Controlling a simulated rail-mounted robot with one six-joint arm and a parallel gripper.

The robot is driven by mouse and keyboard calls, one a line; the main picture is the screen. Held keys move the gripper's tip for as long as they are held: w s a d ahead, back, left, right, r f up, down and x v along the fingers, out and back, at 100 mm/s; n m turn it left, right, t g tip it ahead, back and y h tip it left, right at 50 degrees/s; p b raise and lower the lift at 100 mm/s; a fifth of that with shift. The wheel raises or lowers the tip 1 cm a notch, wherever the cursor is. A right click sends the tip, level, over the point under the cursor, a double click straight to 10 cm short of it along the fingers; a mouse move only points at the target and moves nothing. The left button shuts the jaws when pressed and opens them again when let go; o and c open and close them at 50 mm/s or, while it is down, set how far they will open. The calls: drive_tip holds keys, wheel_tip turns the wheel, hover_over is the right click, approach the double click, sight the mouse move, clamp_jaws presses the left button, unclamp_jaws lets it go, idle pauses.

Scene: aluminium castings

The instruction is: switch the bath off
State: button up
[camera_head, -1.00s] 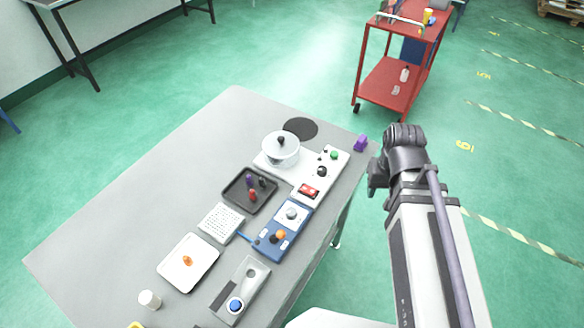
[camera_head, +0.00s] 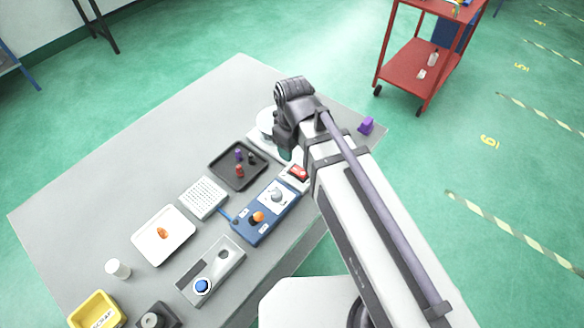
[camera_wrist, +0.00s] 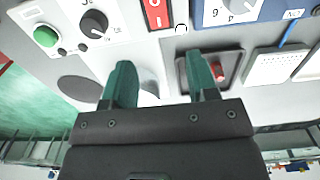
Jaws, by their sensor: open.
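The bath is a white unit with a round bowl (camera_head: 266,122) at the back of the bench, mostly hidden behind my arm in the head view. Its red rocker switch (camera_head: 298,172) shows at my arm's left edge. In the wrist view the red switch (camera_wrist: 155,14), with white marks, is at the top edge, partly cut off. A black knob (camera_wrist: 94,24) and a green button (camera_wrist: 46,36) are left of it on the white panel. I cannot tell which side of the switch is pressed. My gripper (camera_wrist: 160,75) is open and empty, its fingers pointing towards the panel, apart from the switch.
A black tray (camera_head: 222,172) with small coloured pieces lies left of the bath. A blue unit (camera_head: 252,232) with an orange knob is in front. A white rack (camera_head: 204,198) and a purple block (camera_head: 367,125) are also on the bench.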

sight(293, 168)
wheel_tip(293, 168, down, 8)
drive_tip(key=b, duration=0.6)
drive_tip(key=shift+r, duration=0.1)
drive_tip(key=shift+c, duration=0.4)
